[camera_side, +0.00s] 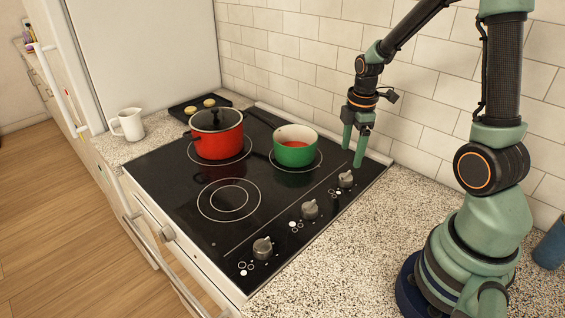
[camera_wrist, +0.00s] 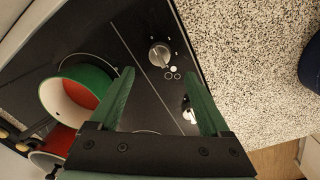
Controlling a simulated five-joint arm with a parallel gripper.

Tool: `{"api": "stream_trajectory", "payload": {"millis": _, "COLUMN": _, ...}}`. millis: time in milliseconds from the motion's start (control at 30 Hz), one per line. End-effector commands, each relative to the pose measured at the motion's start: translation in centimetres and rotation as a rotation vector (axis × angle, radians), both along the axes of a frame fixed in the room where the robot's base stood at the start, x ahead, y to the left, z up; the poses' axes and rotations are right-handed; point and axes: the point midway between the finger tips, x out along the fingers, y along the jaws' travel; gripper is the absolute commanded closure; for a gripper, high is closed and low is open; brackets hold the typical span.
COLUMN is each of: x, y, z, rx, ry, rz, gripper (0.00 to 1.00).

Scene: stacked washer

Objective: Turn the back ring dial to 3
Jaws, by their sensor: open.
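The back ring dial (camera_side: 346,180) is a grey knob near the far right corner of the black cooktop. It also shows in the wrist view (camera_wrist: 160,56), beyond and between the finger ends, with small tick marks and ring symbols beside it. The setting is too small to read surely. My gripper (camera_side: 353,156) is open and empty, above and near this dial, not touching it. Its green fingers are spread in the wrist view (camera_wrist: 163,80). The middle dial (camera_side: 310,210) shows partly beside the right finger in the wrist view (camera_wrist: 190,112). The front dial (camera_side: 262,249) is nearest the side camera.
A green pot (camera_side: 294,154) with red contents stands on the back ring, left of my gripper. A lidded red pot (camera_side: 216,141) stands beyond it. A tiled wall (camera_side: 420,95) rises behind. Speckled counter (camera_side: 350,260) to the right of the dials is clear.

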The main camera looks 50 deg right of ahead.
Motion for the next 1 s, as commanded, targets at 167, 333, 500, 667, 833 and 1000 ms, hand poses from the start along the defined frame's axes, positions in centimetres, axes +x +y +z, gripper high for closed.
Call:
{"api": "stream_trajectory", "payload": {"millis": 167, "x": 0.1, "y": 0.0, "z": -3.4, "rx": 0.002, "ry": 0.005, "rz": -0.001, "gripper": 0.19}}
{"api": "stream_trajectory", "payload": {"millis": 333, "x": 0.2, "y": -0.1, "z": -6.0, "rx": 0.002, "ry": 0.005, "rz": -0.001, "gripper": 0.19}}
{"api": "stream_trajectory", "payload": {"millis": 500, "x": 0.4, "y": -0.2, "z": -7.7, "rx": 0.001, "ry": 0.002, "rz": -0.001, "gripper": 0.19}}
{"api": "stream_trajectory", "payload": {"millis": 667, "x": 0.5, "y": -0.3, "z": -8.5, "rx": 0.000, "ry": -0.001, "rz": -0.001, "gripper": 0.19}}
{"api": "stream_trajectory", "payload": {"millis": 833, "x": 0.5, "y": -0.3, "z": -8.6, "rx": 0.000, "ry": -0.001, "rz": -0.001, "gripper": 0.19}}
{"api": "stream_trajectory", "payload": {"millis": 1000, "x": 0.5, "y": -0.3, "z": -8.6, "rx": 0.000, "ry": -0.001, "rz": -0.001, "gripper": 0.35}}
